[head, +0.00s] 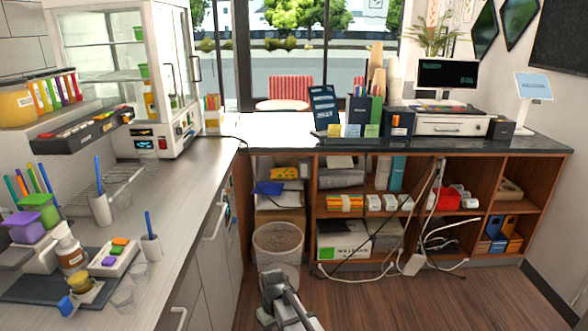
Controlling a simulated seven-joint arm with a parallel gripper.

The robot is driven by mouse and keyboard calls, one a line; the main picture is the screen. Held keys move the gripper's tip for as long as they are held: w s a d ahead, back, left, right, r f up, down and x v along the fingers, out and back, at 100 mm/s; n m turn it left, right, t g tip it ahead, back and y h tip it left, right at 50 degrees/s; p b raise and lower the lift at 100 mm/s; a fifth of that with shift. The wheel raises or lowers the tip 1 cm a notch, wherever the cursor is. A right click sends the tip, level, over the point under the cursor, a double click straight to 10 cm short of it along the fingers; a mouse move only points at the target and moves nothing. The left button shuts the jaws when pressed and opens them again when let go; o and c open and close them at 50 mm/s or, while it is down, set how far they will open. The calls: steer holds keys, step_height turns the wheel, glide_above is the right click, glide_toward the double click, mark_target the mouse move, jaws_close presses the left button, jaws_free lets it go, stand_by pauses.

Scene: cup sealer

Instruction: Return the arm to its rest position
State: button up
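A grey part of my own arm, perhaps with my gripper (286,303), rises at the bottom centre of the head view. It is in front of the wood floor (400,300), to the right of the left counter. The fingers cannot be made out, and nothing held can be seen. The rest of the arm is cut off by the lower edge of the picture.
The left counter (188,190) holds clear cups (122,297), tools and small containers, with bare space along its right side. A glass-fronted white cabinet (125,75) stands at its back. A bin (279,250) stands beyond my arm, by the shelves (312,200). Floor at right is clear.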

steer(key=s+d+f+m+g, duration=0.4)
steer(key=s+d+f+m, duration=0.1)
steer(key=s+d+f, duration=1.55)
steer(key=s+d+f+m+g, duration=0.1)
steer(key=s+f, duration=0.1)
steer(key=s, duration=0.5)
steer(key=s+d+f+m, duration=0.1)
steer(key=s+f, duration=0.1)
steer(key=s, duration=0.6)
steer(key=shift+s+d+f+g, duration=0.15)
steer(key=shift+d+f+g, duration=0.1)
steer(key=shift+f+g, duration=0.15)
steer(key=shift+r, duration=0.1)
